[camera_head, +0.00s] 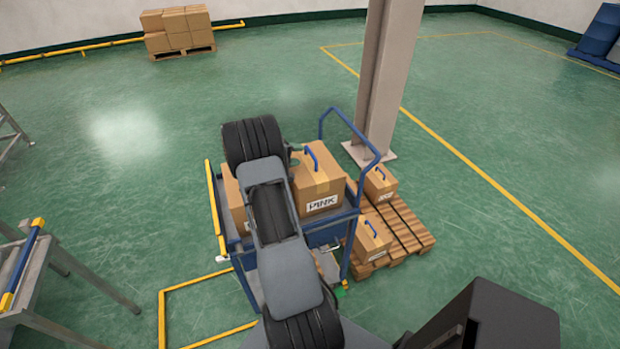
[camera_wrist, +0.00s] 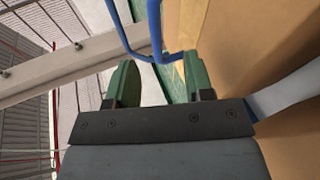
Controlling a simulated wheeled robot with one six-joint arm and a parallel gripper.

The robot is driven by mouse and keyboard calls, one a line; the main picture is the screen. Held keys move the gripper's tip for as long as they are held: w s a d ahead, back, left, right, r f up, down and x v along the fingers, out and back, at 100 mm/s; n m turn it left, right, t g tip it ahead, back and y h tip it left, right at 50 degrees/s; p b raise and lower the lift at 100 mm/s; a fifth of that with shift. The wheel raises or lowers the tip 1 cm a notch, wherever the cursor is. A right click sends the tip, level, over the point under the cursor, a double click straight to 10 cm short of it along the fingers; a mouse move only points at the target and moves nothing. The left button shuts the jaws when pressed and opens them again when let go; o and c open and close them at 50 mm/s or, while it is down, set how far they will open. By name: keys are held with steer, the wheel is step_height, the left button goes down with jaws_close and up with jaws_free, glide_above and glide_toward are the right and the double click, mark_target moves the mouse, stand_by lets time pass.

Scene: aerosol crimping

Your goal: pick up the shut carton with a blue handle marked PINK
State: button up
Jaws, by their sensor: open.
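The shut brown carton marked PINK (camera_head: 325,188) stands on a blue cart, with its white label on the near face. Its small blue handle (camera_head: 312,157) stands up from the top. My gripper (camera_head: 298,149) is at the left of the handle, just above the carton's top, partly hidden by my arm. In the wrist view my gripper (camera_wrist: 160,80) shows two green fingers apart, with nothing gripped. Blue bars (camera_wrist: 153,25) cross by the fingertips; I cannot tell handle from cart rail there. A brown carton face (camera_wrist: 235,50) fills the right side.
The blue cart's rail (camera_head: 374,148) arches behind the carton. Another carton (camera_head: 233,200) sits left of it, partly behind my arm. A wooden pallet (camera_head: 412,225) with two smaller blue-handled cartons lies right. A grey column (camera_head: 386,75) stands behind.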

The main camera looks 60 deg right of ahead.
mark_target(311, 152)
steer(key=p+x, duration=0.1)
steer(key=x, duration=0.1)
steer(key=p+x, duration=0.1)
steer(key=x, duration=0.2)
steer(key=shift+s+d+r+p, duration=0.15)
steer(key=shift+s+d+p, duration=0.15)
steer(key=shift+s+p, duration=0.1)
steer(key=shift+d+f, duration=0.2)
steer(key=shift+d, duration=0.1)
steer(key=shift+c, duration=0.5)
jaws_close()
steer(key=shift+s, duration=0.1)
